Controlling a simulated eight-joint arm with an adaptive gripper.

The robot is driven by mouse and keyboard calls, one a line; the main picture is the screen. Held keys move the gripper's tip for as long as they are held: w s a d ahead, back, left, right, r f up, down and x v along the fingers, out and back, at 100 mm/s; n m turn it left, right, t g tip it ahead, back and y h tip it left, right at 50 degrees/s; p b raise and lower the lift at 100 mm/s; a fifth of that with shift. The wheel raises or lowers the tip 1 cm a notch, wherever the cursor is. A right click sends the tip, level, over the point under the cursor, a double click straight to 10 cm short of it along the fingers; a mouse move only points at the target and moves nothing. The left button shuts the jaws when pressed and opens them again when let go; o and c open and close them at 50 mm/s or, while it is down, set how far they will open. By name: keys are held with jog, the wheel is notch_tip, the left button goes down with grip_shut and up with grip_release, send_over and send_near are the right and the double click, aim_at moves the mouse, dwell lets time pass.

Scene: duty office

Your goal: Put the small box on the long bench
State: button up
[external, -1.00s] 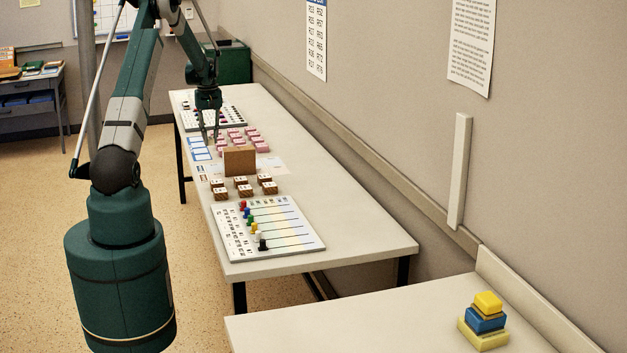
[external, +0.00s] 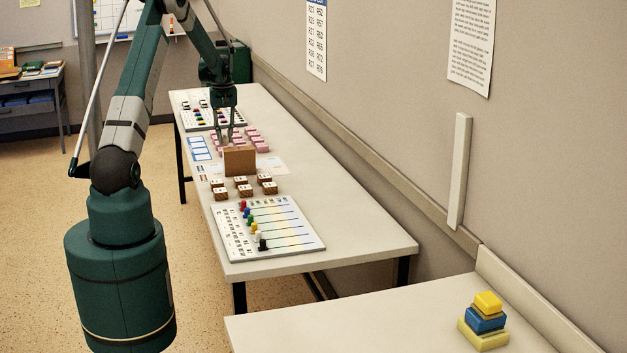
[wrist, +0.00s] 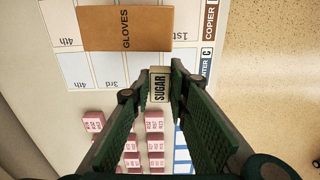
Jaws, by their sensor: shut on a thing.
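A small pale box labelled SUGAR (wrist: 159,88) is held between my fingertips in the wrist view. My gripper (external: 224,139) is shut on it, over the middle of the long bench (external: 350,225). In the external view the held box is not clearly visible. My gripper also shows in the wrist view (wrist: 156,86), with a finger on each side of the box. Its height above the bench is hard to tell. A larger brown box labelled GLOVES (wrist: 125,30) stands on a marked sheet close by; it also shows in the external view (external: 240,161).
Several pink blocks (wrist: 154,121) stand in rows by my gripper. Several brown blocks (external: 244,191) and a white board with coloured pegs (external: 290,235) lie nearer the camera. The bench's right side is clear. A separate near table (external: 380,320) bears stacked blocks (external: 484,322).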

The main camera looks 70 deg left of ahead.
jog(key=w+d+r+m, duration=0.3)
jog(key=w+d+m, duration=0.1)
jog(key=w+d, duration=2.4)
jog(key=w+d+r+m, duration=0.1)
jog(key=w+d, duration=0.4)
jog(key=d, duration=0.6)
jog(key=w+d+m+p, duration=0.15)
jog(key=w+d, duration=0.25)
jog(key=d, duration=0.8)
jog(key=w+d+r+m, duration=0.15)
jog(key=w+d, duration=0.35)
jog(key=d, duration=0.6)
jog(key=s+d+r+m, duration=0.2)
jog(key=d+m, duration=0.3)
jog(key=d, duration=3.2)
jog(key=s+d+m, duration=0.1)
jog(key=s+d, duration=0.5)
jog(key=d, duration=0.5)
jog(key=s+d+r+m, duration=0.1)
jog(key=s+d+m, duration=0.1)
jog(key=s+d, duration=0.4)
jog(key=s+d+m+p, duration=0.1)
jog(key=s+d, duration=0.5)
jog(key=d, duration=0.9)
jog(key=shift+d+r, duration=0.2)
jog(key=shift+d, duration=0.2)
